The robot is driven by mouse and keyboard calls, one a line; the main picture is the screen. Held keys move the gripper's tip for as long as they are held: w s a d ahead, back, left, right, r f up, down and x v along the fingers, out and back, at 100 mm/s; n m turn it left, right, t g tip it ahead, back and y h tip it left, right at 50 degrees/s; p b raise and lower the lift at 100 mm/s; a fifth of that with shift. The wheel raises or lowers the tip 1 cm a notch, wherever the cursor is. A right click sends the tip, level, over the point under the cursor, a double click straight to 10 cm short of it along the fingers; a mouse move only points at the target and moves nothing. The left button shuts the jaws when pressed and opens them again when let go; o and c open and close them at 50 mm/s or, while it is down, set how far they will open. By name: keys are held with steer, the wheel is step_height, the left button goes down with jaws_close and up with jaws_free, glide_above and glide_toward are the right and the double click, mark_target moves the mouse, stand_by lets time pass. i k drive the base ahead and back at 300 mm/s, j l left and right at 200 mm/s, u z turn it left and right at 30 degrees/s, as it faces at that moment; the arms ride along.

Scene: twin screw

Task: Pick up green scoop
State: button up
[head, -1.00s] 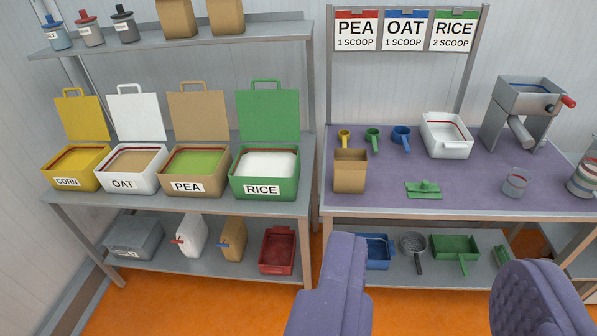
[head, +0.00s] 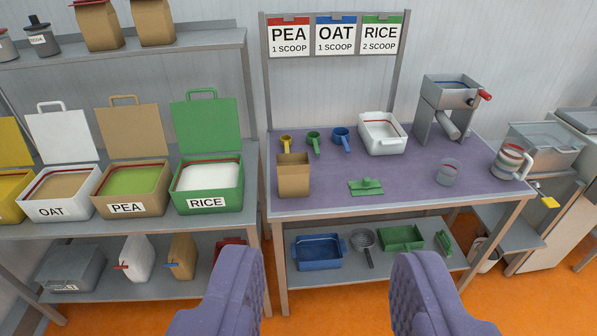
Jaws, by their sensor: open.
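The green scoop (head: 314,141) lies on the purple tabletop (head: 420,185) toward its back left. It sits between a smaller yellow scoop (head: 286,144) and a larger blue scoop (head: 341,137). My gripper (head: 326,285) is open and empty, its two purple padded fingers wide apart at the bottom of the view. It is in front of the table, well short of the scoops.
A brown paper bag (head: 293,176) stands in front of the yellow and green scoops. A green flat tool (head: 366,186), a white bin (head: 382,134) and a mill (head: 446,108) share the table. Open grain bins, including rice (head: 207,187), stand on the left bench. Orange floor (head: 340,310) lies in front.

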mark_target(315, 145)
steer(key=i+l+u, duration=0.35)
steer(key=i+l, duration=0.2)
steer(key=i, duration=0.35)
steer(key=i+l+u, duration=0.35)
steer(key=i+l, duration=0.45)
steer(key=i+l+u, duration=0.35)
steer(key=i+l, duration=0.4)
steer(key=l, duration=0.25)
